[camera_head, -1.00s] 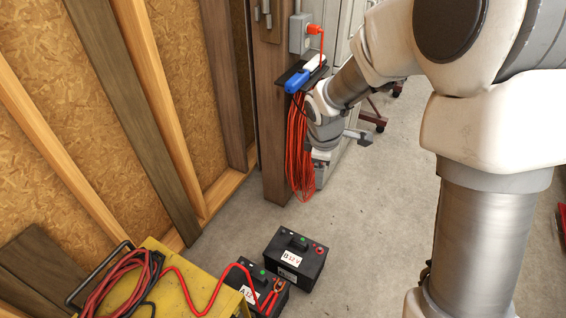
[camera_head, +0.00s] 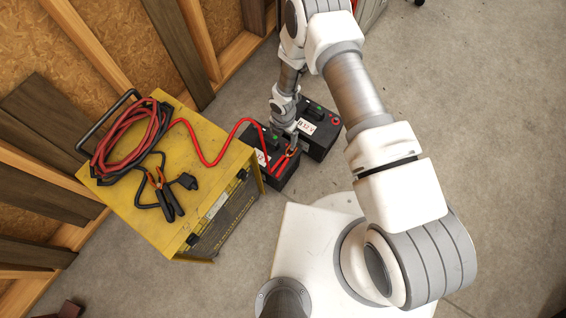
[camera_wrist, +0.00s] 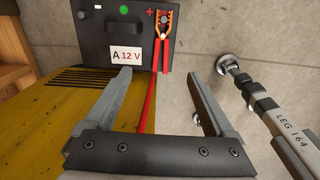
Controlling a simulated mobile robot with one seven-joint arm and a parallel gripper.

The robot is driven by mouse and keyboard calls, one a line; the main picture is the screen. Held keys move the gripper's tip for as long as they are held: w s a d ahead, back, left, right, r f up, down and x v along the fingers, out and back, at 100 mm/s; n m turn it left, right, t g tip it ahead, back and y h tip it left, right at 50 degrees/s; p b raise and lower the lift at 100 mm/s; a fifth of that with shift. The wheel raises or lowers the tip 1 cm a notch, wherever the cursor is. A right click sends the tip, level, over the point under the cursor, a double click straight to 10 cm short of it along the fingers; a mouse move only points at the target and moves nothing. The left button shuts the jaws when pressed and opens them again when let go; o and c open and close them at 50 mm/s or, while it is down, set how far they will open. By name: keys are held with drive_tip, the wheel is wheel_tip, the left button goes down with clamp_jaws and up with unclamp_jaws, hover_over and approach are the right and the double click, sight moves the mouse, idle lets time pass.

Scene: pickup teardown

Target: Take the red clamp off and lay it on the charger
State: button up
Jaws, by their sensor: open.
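The red clamp (camera_wrist: 166,36) has red handles and copper-coloured jaws. It sits at the plus terminal of the battery marked A 12 V (camera_wrist: 97,33), its handles pointing toward me. It also shows in the head view (camera_head: 283,163). A red cable runs from it to the yellow charger (camera_head: 126,199), whose corner fills the lower left of the wrist view (camera_wrist: 40,120). My gripper (camera_wrist: 160,73) is open and empty, its fingertips short of the clamp handles in the picture. In the head view my gripper (camera_head: 293,137) is small and partly merged with the batteries behind it.
A coiled red cable (camera_head: 120,143), a black clamp (camera_head: 168,196) and a black plug (camera_head: 185,181) lie on the charger top, beside its black handle (camera_head: 88,135). Battery B (camera_head: 321,147) stands beside battery A. The charger's front-left top is bare. Concrete floor right of the batteries is clear.

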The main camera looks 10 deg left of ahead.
drive_tip(key=b, duration=0.4)
hover_over(284, 162)
wheel_tip(284, 162, down, 13)
drive_tip(key=shift+a+r, duration=0.1)
drive_tip(key=shift+a, duration=0.05)
drive_tip(key=shift+f+b, duration=1.2)
drive_tip(key=shift+f, duration=1.5)
drive_tip(key=shift+r, duration=0.1)
clamp_jaws()
